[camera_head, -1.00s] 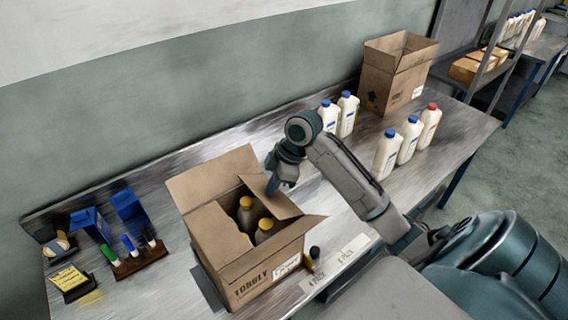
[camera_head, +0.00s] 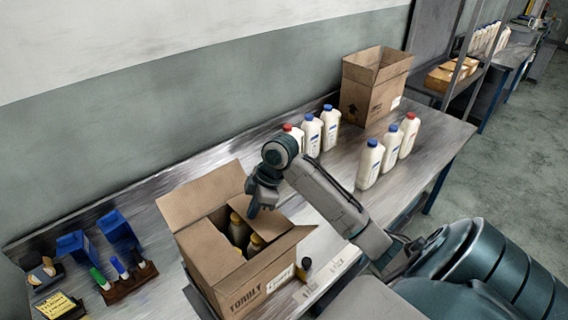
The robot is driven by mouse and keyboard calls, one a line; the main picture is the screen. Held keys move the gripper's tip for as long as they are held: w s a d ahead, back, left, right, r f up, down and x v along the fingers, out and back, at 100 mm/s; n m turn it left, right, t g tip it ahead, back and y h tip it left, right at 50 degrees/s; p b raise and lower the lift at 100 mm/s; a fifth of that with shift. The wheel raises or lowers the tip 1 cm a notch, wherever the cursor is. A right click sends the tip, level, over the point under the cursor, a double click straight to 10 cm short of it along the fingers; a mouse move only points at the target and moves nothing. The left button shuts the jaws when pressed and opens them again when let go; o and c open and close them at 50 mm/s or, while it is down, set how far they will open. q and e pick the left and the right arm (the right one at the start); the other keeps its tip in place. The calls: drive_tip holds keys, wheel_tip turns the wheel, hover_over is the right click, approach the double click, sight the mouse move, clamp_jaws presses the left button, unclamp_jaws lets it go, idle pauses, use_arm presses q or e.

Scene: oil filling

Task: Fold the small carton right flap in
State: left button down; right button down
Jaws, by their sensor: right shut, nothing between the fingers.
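The small carton (camera_head: 229,276) stands open on the metal bench, with several yellow-capped bottles (camera_head: 256,243) inside. Its left back flap (camera_head: 200,196) stands up and leans outward. The flap on its right side (camera_head: 275,224) slopes inward over part of the opening, and the front flap (camera_head: 283,244) sticks outward. My right gripper (camera_head: 254,211) is shut and empty, pointing down at the inner edge of the right-side flap. It appears to touch that flap, but the exact contact is hidden. My left gripper is out of view.
White bottles with blue and red caps (camera_head: 368,165) stand along the bench behind my right arm. A larger open carton (camera_head: 369,92) is at the back. Markers in a brown holder (camera_head: 128,281) and blue boxes (camera_head: 118,232) sit left of the small carton. A dark-capped item (camera_head: 305,265) stands close to its right.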

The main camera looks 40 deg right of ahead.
drive_tip(key=shift+f, duration=0.6)
wheel_tip(320, 180, up, 4)
drive_tip(key=shift+d+f+p, duration=0.1)
drive_tip(key=shift+p, duration=1)
wheel_tip(320, 180, up, 8)
drive_tip(key=shift+f+b, duration=0.25)
drive_tip(key=shift+b, duration=0.15)
